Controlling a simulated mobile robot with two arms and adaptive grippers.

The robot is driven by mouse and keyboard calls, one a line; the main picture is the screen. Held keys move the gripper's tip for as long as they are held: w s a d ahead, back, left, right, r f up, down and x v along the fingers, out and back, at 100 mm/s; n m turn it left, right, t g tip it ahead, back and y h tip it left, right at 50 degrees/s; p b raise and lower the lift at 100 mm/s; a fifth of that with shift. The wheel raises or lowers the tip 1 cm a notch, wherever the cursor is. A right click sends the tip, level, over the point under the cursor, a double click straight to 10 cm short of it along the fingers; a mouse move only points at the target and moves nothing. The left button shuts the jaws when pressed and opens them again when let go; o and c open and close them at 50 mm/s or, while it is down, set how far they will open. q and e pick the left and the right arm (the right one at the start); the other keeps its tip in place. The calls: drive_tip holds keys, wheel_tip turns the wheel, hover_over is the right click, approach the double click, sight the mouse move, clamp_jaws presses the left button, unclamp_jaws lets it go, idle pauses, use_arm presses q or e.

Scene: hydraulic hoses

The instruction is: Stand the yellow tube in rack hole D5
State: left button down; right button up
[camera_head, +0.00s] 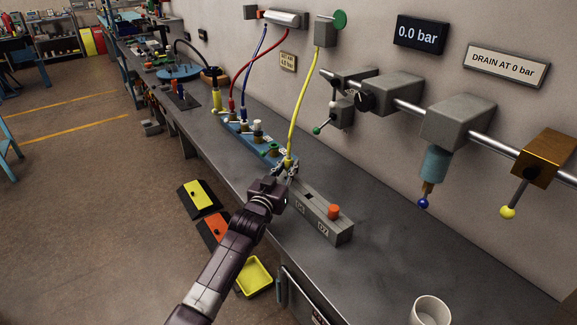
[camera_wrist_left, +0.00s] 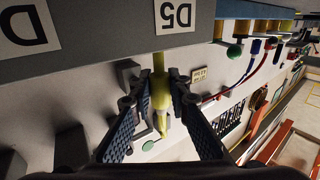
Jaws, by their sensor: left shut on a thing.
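The yellow tube (camera_head: 303,105) hangs from a grey wall box and runs down to my left gripper (camera_head: 289,171). In the left wrist view the fingers of my left gripper (camera_wrist_left: 160,103) are closed around the tube's yellow end piece (camera_wrist_left: 160,88). The grey rack block (camera_head: 318,213) lies along the bench just beyond and right of the gripper. In the left wrist view the D5 label (camera_wrist_left: 175,15) is on the rack face, directly in line with the tube end. The hole itself is hidden, so I cannot tell whether the tube end is in it.
A blue rack (camera_head: 242,140) with several fittings stands to the left of the block. Red (camera_head: 254,74) and blue hoses hang behind. A white mug (camera_head: 430,310) stands near the bench's front right. The bench right of the block is clear.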

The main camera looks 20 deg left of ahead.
use_arm(q)
drive_tip(key=shift+f+b, duration=0.35)
drive_tip(key=shift+f, duration=0.25)
drive_tip(key=shift+r+p, duration=0.35)
drive_tip(key=shift+p, duration=0.15)
drive_tip(key=shift+r+p, duration=1.15)
drive_tip(key=shift+r, duration=0.25)
drive_tip(key=shift+p, duration=0.35)
idle(0.5)
drive_tip(key=shift+f+b, duration=1.3)
drive_tip(key=shift+f, duration=0.45)
drive_tip(key=c, duration=1.8)
unclamp_jaws()
drive_tip(key=shift+o, duration=0.3)
drive_tip(key=shift+s+f, duration=0.1)
